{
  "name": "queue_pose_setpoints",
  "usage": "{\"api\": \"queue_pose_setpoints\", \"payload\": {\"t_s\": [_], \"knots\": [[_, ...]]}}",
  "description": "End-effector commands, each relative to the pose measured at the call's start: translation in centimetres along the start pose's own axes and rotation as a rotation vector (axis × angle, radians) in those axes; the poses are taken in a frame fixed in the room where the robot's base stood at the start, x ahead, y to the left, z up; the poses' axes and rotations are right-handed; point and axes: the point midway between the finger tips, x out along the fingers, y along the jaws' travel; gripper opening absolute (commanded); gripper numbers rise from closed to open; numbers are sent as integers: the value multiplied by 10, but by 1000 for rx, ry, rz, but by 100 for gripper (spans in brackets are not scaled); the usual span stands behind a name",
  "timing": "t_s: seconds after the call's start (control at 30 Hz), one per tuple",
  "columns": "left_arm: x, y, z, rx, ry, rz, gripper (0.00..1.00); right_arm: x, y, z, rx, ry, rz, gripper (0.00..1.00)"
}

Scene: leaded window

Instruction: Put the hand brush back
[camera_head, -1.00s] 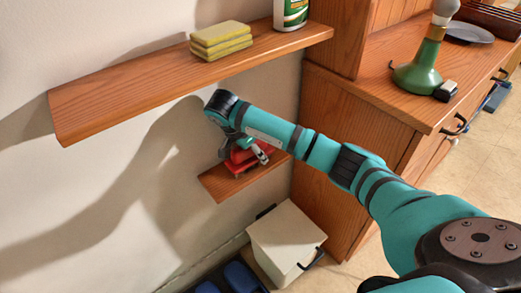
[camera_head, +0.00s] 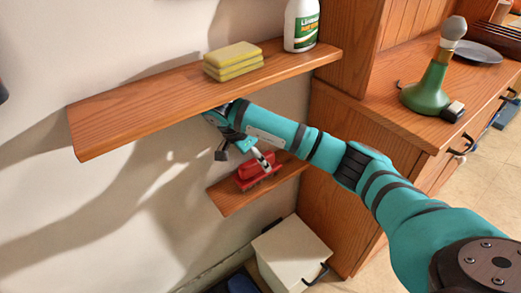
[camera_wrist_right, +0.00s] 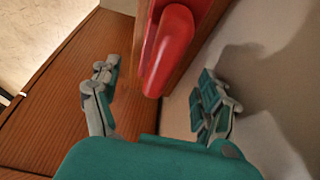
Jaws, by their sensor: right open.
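The red hand brush (camera_head: 258,170) lies on the small lower wooden shelf (camera_head: 228,198). Its red handle (camera_wrist_right: 168,52) shows at the top middle of the right wrist view. My right gripper (camera_head: 242,157) is open and empty, just left of and above the brush. In the right wrist view its fingers (camera_wrist_right: 158,75) are spread wide, with the handle end ahead of the gap between them. The fingers look clear of the handle. One finger overlaps the brush in the head view, and part of the brush is hidden. My left gripper is not in view.
The long upper shelf (camera_head: 130,115) passes close above my right wrist and holds sponges (camera_head: 233,60) and a white bottle (camera_head: 301,25). A wooden cabinet (camera_head: 350,130) stands on the right, with a green bottle-like object (camera_head: 430,88) on top. A white bin (camera_head: 290,255) stands below.

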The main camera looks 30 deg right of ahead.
Motion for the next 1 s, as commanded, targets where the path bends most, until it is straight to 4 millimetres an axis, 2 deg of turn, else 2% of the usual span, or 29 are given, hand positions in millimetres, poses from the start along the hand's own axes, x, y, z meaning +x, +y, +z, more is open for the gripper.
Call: {"api": "queue_pose_setpoints", "payload": {"t_s": [0.03, 0.2, 0.53, 0.7, 0.77, 0.8, 0.9, 0.97, 1.0], "knots": [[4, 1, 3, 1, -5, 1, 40, -6, 0, -2, 1, 1, -1, 77], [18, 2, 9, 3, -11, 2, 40, -13, 0, -1, 1, 0, -1, 77], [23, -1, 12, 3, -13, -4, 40, -14, 0, 0, 1, 0, 1, 77], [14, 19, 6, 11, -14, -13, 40, -13, 0, 0, 1, 0, 1, 77], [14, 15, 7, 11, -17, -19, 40, -13, 0, 0, 1, -1, 1, 77], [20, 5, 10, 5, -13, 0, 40, -13, 0, 1, 0, -6, 0, 77], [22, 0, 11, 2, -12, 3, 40, -9, 0, 15, -6, -50, -5, 77], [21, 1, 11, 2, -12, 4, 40, -4, 1, 32, -9, -110, -12, 77], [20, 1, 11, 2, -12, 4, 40, 0, 2, 48, -11, -166, -17, 77]]}}
